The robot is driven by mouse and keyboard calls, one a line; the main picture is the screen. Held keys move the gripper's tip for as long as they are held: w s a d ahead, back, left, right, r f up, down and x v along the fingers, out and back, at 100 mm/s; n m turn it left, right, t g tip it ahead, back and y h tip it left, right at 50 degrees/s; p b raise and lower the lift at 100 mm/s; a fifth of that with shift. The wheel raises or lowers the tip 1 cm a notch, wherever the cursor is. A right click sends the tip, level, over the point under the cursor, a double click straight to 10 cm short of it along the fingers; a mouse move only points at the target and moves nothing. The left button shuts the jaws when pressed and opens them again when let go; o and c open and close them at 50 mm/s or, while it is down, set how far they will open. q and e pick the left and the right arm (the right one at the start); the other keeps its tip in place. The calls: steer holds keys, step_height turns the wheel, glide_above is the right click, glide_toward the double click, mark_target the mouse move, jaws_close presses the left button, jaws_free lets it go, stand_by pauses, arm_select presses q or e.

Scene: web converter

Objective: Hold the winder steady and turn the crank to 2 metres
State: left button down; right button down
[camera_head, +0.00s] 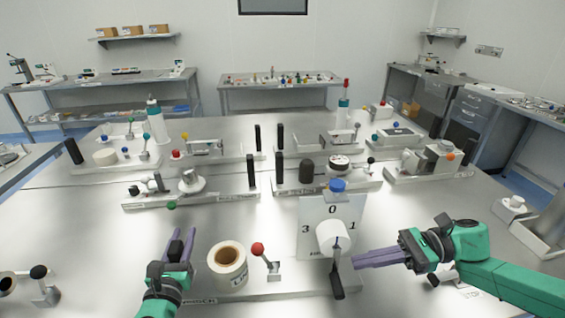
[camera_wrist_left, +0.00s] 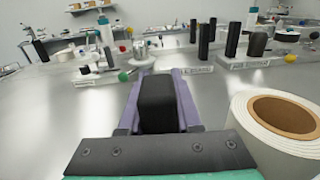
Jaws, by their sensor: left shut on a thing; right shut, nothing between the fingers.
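The winder stands at the front of the steel table, with a white roll (camera_head: 227,262) on a cardboard core, a lever with a red knob (camera_head: 258,249) and a white dial plate (camera_head: 315,212) marked 0, 1 and 3. A white hub (camera_head: 333,235) sits before the dial. The black crank handle (camera_head: 337,284) hangs below it. My left gripper (camera_head: 181,243) is shut on a black upright post (camera_wrist_left: 157,102) left of the roll. My right gripper (camera_head: 358,259) is shut and empty, its fingertips close to the crank; whether they touch it, I cannot tell.
Several other devices with black posts and coloured knobs stand in rows behind the winder, such as one with a black-rimmed gauge (camera_head: 339,162). A black-knobbed part (camera_head: 39,272) stands at the front left. Bare table (camera_head: 80,225) lies left of my left gripper.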

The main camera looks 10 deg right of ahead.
arm_select(q)
steer(key=shift+d+f, duration=0.15)
steer(key=shift+f, duration=0.05)
steer(key=c, duration=0.5)
jaws_free()
steer(key=shift+w+r, duration=0.1)
steer(key=shift+w, duration=0.1)
steer(key=s, duration=0.8)
steer(key=s+a, duration=0.1)
steer(key=s, duration=0.3)
steer(key=shift+r+p, duration=0.1)
steer(key=shift+p, duration=0.2)
